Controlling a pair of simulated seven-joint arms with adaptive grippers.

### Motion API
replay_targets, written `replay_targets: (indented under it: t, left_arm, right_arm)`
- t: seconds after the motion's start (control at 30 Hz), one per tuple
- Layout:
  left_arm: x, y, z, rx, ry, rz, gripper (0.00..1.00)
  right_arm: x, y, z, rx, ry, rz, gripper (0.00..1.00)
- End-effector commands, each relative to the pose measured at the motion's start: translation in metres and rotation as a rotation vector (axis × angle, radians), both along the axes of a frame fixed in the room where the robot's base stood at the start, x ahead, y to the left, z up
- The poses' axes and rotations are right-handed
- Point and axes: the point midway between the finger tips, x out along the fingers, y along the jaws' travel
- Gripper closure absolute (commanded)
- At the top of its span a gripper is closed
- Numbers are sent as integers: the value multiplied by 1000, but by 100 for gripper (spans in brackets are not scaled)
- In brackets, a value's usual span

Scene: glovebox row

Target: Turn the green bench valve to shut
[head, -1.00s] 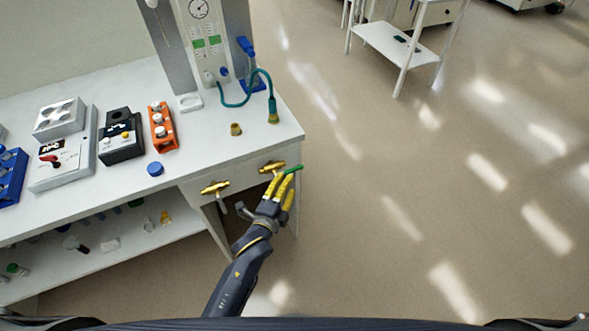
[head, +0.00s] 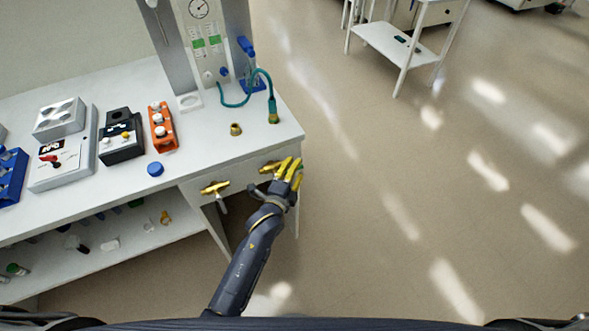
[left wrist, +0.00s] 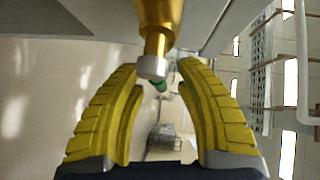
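The green bench valve has a brass body (head: 268,167) on the bench's front face, near its right corner. Its green lever is mostly hidden behind my fingers, with only a sliver showing in the head view. In the left wrist view the brass stem (left wrist: 159,43) ends in a grey cap (left wrist: 152,67), with a bit of green lever (left wrist: 161,86) behind it. My left gripper (head: 290,163) is at the valve. Its yellow fingers (left wrist: 160,84) stand apart on either side of the cap, with visible gaps. The lever's angle cannot be told. My right gripper is out of view.
A second brass valve (head: 214,187) with a pale lever sits to the left on the same front face. A brass fitting (head: 236,129), a teal hose (head: 272,100) and a blue cap (head: 155,169) are on the bench top. Open floor lies to the right.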

Motion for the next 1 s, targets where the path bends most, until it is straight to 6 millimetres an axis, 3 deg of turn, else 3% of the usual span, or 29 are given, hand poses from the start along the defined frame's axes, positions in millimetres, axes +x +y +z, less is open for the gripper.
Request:
replay_targets:
  t: [0.03, 0.33, 1.0]
  left_arm:
    - [0, 0, 0, 0, 0, 0, 65]
    - [0, 0, 0, 0, 0, 0, 100]
    - [1, 8, 0, 15, 4, 13, 100]
  right_arm:
    - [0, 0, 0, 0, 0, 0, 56]
    - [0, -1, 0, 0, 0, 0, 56]
    - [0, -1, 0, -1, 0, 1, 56]
